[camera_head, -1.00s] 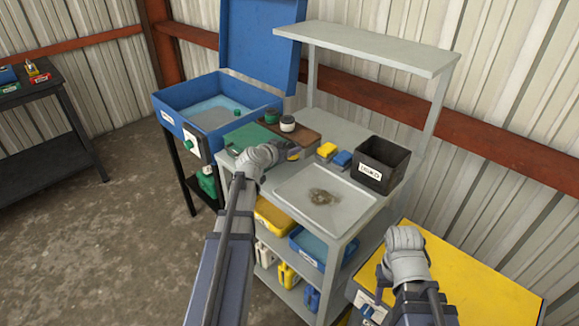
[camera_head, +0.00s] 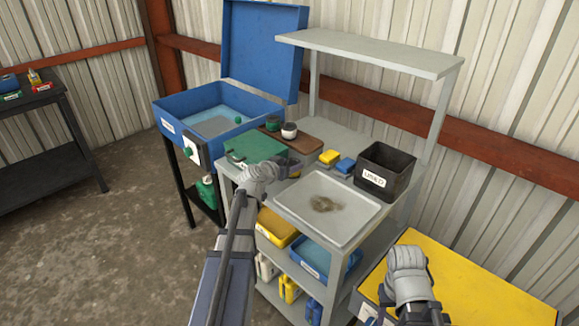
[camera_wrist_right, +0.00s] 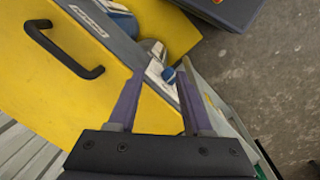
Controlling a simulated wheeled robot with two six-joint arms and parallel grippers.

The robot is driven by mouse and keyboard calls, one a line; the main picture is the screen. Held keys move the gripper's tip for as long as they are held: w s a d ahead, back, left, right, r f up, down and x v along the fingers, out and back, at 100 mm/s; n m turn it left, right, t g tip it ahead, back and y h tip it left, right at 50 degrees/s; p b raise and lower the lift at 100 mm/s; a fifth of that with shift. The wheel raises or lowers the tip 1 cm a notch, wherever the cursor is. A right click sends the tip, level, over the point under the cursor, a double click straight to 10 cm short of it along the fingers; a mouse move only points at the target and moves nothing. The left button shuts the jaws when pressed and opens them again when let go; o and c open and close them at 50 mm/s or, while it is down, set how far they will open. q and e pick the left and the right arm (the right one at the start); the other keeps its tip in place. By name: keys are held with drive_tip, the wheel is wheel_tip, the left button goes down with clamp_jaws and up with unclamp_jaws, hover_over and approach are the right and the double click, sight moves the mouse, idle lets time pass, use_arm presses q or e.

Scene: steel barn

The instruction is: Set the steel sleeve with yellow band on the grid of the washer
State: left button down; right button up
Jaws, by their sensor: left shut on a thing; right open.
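The washer (camera_head: 163,113) is the blue basin with a raised lid at the back left; its grey grid (camera_head: 215,126) lies inside. My left gripper (camera_head: 291,168) is shut at the front edge of the bench, right of the green case and right of the washer. It holds a small thing mostly hidden by the jaws; I take it for the steel sleeve, but its yellow band cannot be made out. My right gripper (camera_wrist_right: 158,88) is open and empty, above the yellow top in the right wrist view.
A green case (camera_head: 250,146) lies between my left gripper and the washer. A brown board (camera_head: 305,143) with two small jars, yellow and blue blocks, a stained grey tray (camera_head: 350,212) and a black bin (camera_head: 400,170) share the bench. A green object (camera_head: 238,120) is in the basin.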

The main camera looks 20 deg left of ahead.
use_arm(q)
drive_tip(key=shift+c, duration=1.8)
unclamp_jaws()
drive_tip(key=shift+f, duration=0.1)
drive_tip(key=shift+s+r+p, duration=0.15)
drive_tip(key=shift+r+p, duration=0.15)
drive_tip(key=shift+p, duration=0.05)
use_arm(e)
wheel_tip(320, 180, up, 5)
drive_tip(key=p, duration=0.4)
drive_tip(key=shift+f, duration=0.1)
use_arm(q)
drive_tip(key=v, duration=1.1)
drive_tip(key=shift+s, duration=0.35)
use_arm(e)
drive_tip(key=shift+o, duration=0.4)
